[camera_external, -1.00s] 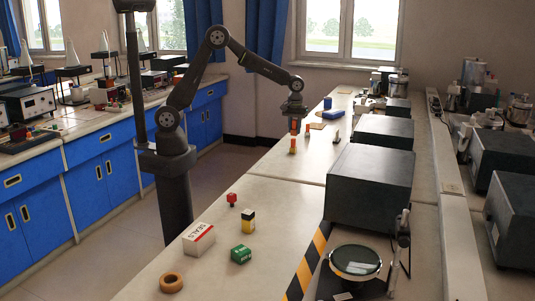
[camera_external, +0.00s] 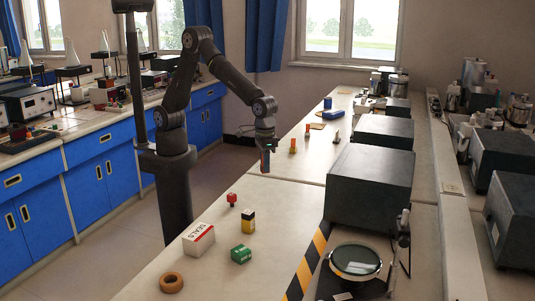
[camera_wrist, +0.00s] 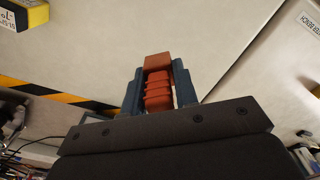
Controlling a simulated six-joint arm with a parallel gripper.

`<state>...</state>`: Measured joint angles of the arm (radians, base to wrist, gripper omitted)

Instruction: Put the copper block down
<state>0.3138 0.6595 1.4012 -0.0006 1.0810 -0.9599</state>
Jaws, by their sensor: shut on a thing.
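The copper block (camera_wrist: 158,62) is orange-brown with a flat end and a ridged body. It sits between the two blue-grey fingers of my gripper (camera_wrist: 158,88) in the wrist view, with its end showing past the fingertips. My gripper (camera_external: 267,160) is shut on it, pointing down near the left edge of the bench in the outside view. There only a small reddish patch of the block shows between the fingers. The exact gap between the block and the bench is hard to tell.
Nearer stand a red piece (camera_external: 231,199), a yellow-black block (camera_external: 248,221), a green box (camera_external: 241,254), a white SEALS box (camera_external: 198,238) and a brown ring (camera_external: 171,282). Orange pieces (camera_external: 293,146) stand behind; a dark case (camera_external: 368,188) stands right.

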